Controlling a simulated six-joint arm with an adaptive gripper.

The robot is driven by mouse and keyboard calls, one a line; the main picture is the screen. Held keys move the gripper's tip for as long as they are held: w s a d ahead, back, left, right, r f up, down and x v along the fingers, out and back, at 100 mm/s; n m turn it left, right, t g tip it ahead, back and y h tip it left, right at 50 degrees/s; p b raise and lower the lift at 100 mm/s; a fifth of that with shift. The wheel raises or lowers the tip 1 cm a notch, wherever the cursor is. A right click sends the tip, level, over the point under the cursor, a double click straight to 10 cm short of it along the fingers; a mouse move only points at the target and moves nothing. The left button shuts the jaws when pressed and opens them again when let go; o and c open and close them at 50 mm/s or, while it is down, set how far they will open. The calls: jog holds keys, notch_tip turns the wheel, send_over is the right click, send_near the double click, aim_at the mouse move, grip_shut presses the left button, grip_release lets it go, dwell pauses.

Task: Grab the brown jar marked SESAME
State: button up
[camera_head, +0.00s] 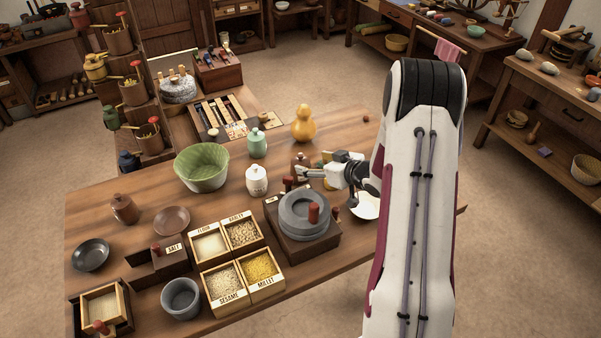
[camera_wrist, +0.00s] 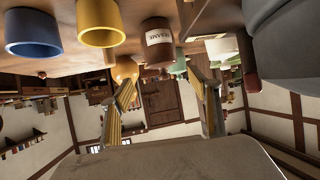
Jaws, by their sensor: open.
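The brown jar (camera_wrist: 158,35) with a pale label reading SESAME shows in the wrist view, upside down like the rest of that picture. It is ahead of my gripper (camera_wrist: 160,80), roughly in line with the gap between the fingers. The fingers are apart and nothing is between them. In the head view the brown jar (camera_head: 299,160) stands on the table just beyond my gripper (camera_head: 302,174), which partly covers it. Whether a finger touches the jar I cannot tell.
A yellow cup (camera_wrist: 101,22) and a blue cup (camera_wrist: 34,32) stand beside the jar. The stone quern (camera_head: 304,218) is close on the near side. A white jar (camera_head: 257,180), green jar (camera_head: 256,143) and yellow gourd (camera_head: 303,125) stand around. A box labelled SESAME (camera_head: 231,298) holds seeds.

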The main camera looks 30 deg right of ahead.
aim_at(302, 161)
jog(key=shift+x, duration=1.15)
jog(key=shift+w+f, duration=0.1)
jog(key=shift+a+x, duration=0.15)
jog(key=shift+x, duration=0.6)
jog(key=shift+a+x, duration=0.15)
jog(key=shift+x, duration=1.55)
grip_shut()
jog(key=shift+r, duration=5.05)
